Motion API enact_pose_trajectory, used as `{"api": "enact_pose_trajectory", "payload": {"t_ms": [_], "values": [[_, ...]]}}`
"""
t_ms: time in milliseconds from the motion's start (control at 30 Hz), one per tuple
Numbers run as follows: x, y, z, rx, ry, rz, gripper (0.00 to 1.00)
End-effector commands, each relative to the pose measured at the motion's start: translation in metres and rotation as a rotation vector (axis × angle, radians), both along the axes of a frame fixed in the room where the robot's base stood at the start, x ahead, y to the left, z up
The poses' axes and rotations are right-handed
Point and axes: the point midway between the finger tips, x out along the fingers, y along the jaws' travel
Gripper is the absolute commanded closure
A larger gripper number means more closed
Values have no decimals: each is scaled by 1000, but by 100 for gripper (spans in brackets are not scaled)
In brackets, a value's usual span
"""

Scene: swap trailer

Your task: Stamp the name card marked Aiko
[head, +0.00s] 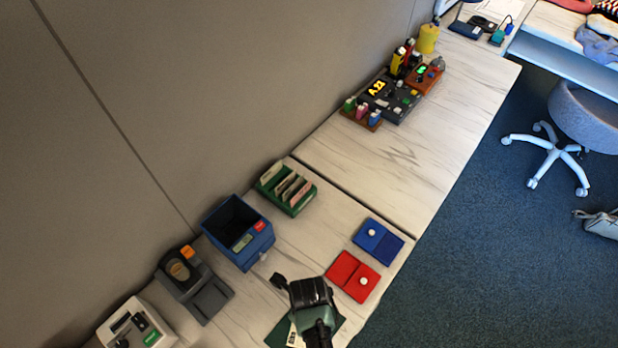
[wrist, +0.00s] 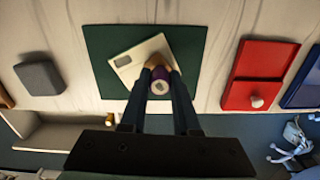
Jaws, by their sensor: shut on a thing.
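My gripper (wrist: 161,82) is shut on a stamp (wrist: 160,86) with a purple band and a round pale end. It holds the stamp over a white card (wrist: 128,66), which lies tilted on a dark green mat (wrist: 100,45). I cannot tell whether the stamp touches the card. The name on the card cannot be read. In the head view my gripper (head: 308,298) hides the stamp and covers much of the mat (head: 277,337); part of the card (head: 294,336) shows beside it.
A red pad case (head: 353,276) and a blue one (head: 378,242) lie right of the mat. A green card rack (head: 287,188), a blue bin (head: 238,232), a grey device (head: 193,284) and a white device (head: 137,325) line the wall side. Bare tabletop lies between the rack and pads.

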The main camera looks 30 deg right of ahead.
Motion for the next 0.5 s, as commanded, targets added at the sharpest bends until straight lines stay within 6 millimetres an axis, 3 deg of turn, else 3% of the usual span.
{"api": "enact_pose_trajectory", "payload": {"t_ms": [267, 500], "values": [[-2, 1, -1, 2, 5, 0, 100], [-2, 1, 14, 2, 5, 0, 100]]}}
